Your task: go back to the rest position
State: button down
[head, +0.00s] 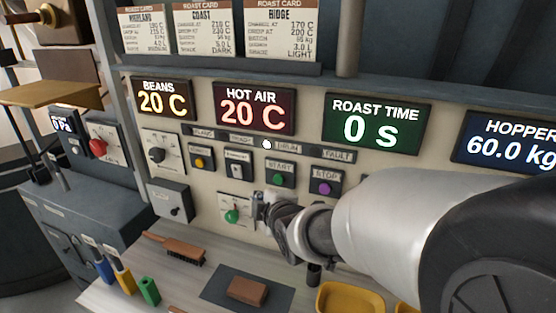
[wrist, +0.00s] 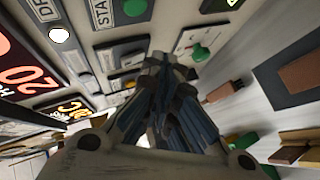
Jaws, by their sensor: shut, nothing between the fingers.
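My gripper (head: 262,207) is shut and empty. In the head view it is in front of the control panel (head: 205,100), just right of the green knob (head: 232,216) on its white plate. I cannot tell whether the fingertips touch the panel. In the wrist view my gripper (wrist: 165,62) points at the panel, with the green knob (wrist: 200,52) beside the fingertips. My arm covers the lower right of the head view.
Above are the green START button (head: 280,179) and purple STOP button (head: 323,188). Displays read BEANS 20 C (head: 163,99), HOT AIR 20 C and ROAST TIME 0 s. Below, the worktop holds a brush (head: 173,248), a brown block (head: 248,291) on a dark mat, and a yellow tray (head: 350,298).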

jog(key=s+d+r+m+g+h, duration=0.2)
jog(key=s+d+m+g+h, duration=0.1)
jog(key=s+d+m, duration=0.65)
jog(key=s+d+f+m+g, duration=0.1)
jog(key=s+d+m, duration=0.1)
jog(key=s, duration=0.5)
jog(key=s+d+f+m+g+h, duration=0.1)
jog(key=s+d+m+g, duration=0.1)
jog(key=s, duration=0.6)
jog(key=s+d+f+m+g, duration=0.1)
jog(key=s+d+m, duration=0.3)
jog(key=s, duration=0.3)
jog(key=shift+s+d+m+g, duration=0.15)
jog(key=shift+s+m+g, duration=0.15)
jog(key=shift+m, duration=0.15)
jog(key=shift+d, duration=0.1)
